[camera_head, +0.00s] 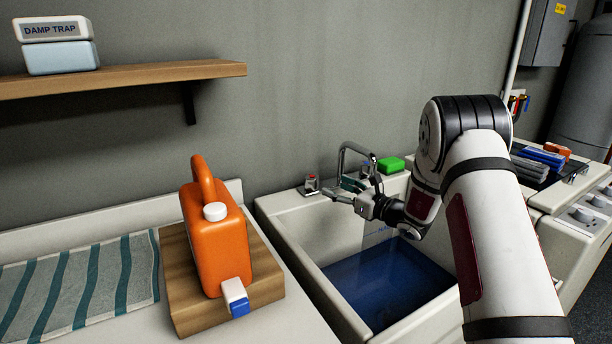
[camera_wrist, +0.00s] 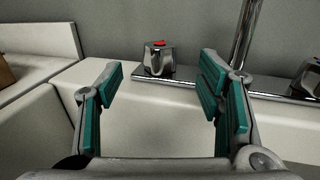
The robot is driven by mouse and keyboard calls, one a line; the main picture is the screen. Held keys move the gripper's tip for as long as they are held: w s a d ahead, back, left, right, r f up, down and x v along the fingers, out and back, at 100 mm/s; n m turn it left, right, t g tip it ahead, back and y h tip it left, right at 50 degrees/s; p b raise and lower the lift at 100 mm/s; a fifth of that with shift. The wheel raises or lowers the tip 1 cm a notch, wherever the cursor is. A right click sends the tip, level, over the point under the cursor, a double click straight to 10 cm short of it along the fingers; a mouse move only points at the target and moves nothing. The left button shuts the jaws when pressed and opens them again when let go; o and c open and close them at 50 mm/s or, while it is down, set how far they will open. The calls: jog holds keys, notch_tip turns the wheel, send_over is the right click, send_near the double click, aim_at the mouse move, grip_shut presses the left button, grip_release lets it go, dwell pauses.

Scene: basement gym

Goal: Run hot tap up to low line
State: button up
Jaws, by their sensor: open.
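The hot tap knob (camera_head: 312,184), chrome with a red mark, stands at the back left of the white sink (camera_head: 290,240). In the wrist view the hot tap knob (camera_wrist: 159,60) is ahead, between my fingers and beyond their tips. My gripper (camera_head: 338,190) is open and empty over the sink's back part, just right of the knob and apart from it; its teal pads (camera_wrist: 162,82) show in the wrist view. A chrome spout (camera_head: 352,148) arches behind. Blue water (camera_head: 385,285) lies in the basin. Faint marking shows on the inner wall; I cannot read a low line.
A second, blue-marked knob (camera_wrist: 308,78) is right of the spout. A green block (camera_head: 391,165) sits on the back rim. An orange jug (camera_head: 215,245) stands on a wooden block (camera_head: 187,300) left of the sink, near a striped cloth (camera_head: 80,285).

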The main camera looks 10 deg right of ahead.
jog(key=s+a+r+n+g+y+p, duration=0.1)
jog(key=s+a+r+n+g, duration=0.3)
jog(key=s, duration=0.5)
jog(key=s+a+r+n+g+y+p, duration=0.2)
jog(key=s+a+r+n+g, duration=0.2)
jog(key=s+a+r+n, duration=0.3)
jog(key=shift+s+a+r+n+g, duration=0.3)
jog(key=shift+s+a+r+n, duration=0.1)
jog(key=shift+s+a+r, duration=1)
jog(key=shift+d+r, duration=0.15)
jog(key=shift+r, duration=0.05)
